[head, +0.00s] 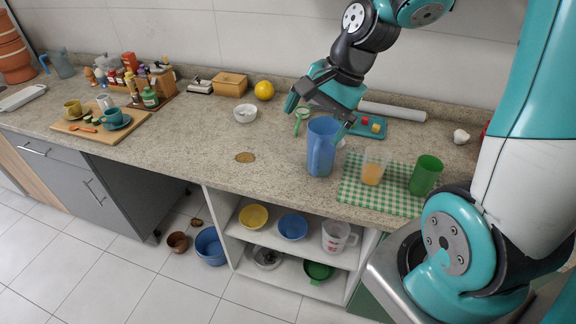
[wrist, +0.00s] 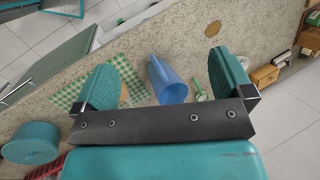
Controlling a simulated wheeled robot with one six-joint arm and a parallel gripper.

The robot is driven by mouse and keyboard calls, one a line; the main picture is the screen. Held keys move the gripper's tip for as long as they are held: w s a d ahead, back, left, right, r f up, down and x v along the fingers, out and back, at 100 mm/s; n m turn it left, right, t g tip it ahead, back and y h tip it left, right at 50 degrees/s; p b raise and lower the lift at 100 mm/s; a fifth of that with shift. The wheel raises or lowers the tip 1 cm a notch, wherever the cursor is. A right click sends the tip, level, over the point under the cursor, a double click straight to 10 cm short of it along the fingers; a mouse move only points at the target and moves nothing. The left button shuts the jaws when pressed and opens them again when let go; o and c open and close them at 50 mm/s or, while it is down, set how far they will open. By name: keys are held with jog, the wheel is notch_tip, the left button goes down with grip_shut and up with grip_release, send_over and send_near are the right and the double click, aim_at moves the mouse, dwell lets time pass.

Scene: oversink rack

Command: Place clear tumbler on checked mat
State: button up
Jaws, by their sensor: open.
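A see-through tumbler with an amber lower part (head: 372,171) stands upright on the green-and-white checked mat (head: 396,201) in the head view. A smaller clear glass (head: 105,102) stands far left near the wooden board. My gripper (head: 317,112) is open and empty, above and behind the blue pitcher (head: 320,150). In the wrist view, the pitcher (wrist: 166,80) shows between the spread fingers of my gripper (wrist: 173,62).
A green tumbler (head: 425,175) stands on the mat's right part. A blue tray (head: 368,127) with small blocks lies behind the mat. A white bowl (head: 245,113) and a brown disc (head: 245,157) are left of the pitcher. The counter around the disc is clear.

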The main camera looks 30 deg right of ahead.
jog(key=s+a+r+n+g, duration=0.1)
jog(key=s+a+r+n, duration=0.2)
jog(key=s+a+n, duration=0.4)
jog(key=s+a+r+n+g, duration=0.1)
jog(key=s+a+r+n, duration=0.1)
jog(key=s+a+n, duration=0.5)
jog(key=a+n, duration=0.1)
jog(key=n, duration=0.4)
jog(key=shift+r+g, duration=0.3)
jog(key=shift+r, duration=0.1)
notch_tip(320, 180, down, 2)
jog(key=shift+f+b, duration=0.1)
jog(key=shift+b, duration=0.95)
